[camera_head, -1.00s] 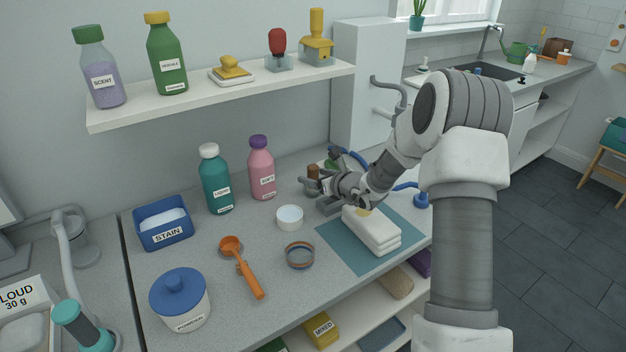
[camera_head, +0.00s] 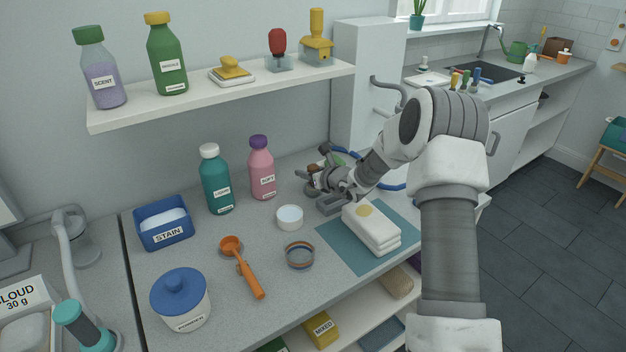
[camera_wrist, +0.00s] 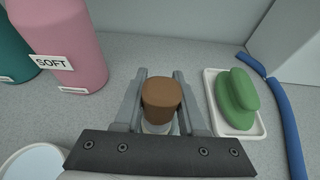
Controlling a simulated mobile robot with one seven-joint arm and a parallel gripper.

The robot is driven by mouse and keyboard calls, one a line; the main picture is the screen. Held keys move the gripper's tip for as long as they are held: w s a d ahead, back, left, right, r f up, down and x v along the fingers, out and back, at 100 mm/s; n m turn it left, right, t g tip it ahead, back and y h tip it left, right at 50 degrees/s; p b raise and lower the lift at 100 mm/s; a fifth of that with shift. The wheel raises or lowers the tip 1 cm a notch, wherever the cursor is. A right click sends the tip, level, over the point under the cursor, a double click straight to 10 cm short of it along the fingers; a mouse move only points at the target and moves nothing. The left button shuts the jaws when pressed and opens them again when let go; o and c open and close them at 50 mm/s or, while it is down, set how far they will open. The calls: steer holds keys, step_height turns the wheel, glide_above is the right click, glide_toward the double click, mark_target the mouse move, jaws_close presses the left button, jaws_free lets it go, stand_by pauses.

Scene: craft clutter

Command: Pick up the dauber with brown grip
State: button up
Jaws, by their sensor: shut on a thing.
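The dauber with brown grip (camera_wrist: 160,97) stands upright in the wrist view, its brown top between my two fingers. Its pale lower part shows only a little below the grip, and the wrist bar hides the rest. My gripper (camera_wrist: 160,76) is shut on it, one finger along each side. In the head view my gripper (camera_head: 318,180) is at the back of the counter, right of the pink bottle, and covers most of the dauber.
A pink bottle (camera_wrist: 70,45) stands left of my gripper. A green sponge-like piece (camera_wrist: 236,98) on a white dish is close on the right, with a blue hose (camera_wrist: 282,110) beyond. Folded white cloths (camera_head: 372,232) lie on a teal mat (camera_head: 340,248) in front.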

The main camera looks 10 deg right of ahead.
jaws_close()
steer(key=shift+r, duration=0.55)
steer(key=r, duration=0.2)
steer(key=d+r, duration=0.1)
steer(key=shift+r+p, duration=0.3)
steer(key=shift+r, duration=0.05)
steer(key=s+d+r+p, duration=0.1)
steer(key=d+r+p, duration=0.1)
steer(key=d+r, duration=0.4)
steer(key=shift+s+d, duration=0.35)
steer(key=shift+d, duration=1.95)
steer(key=shift+s, duration=0.1)
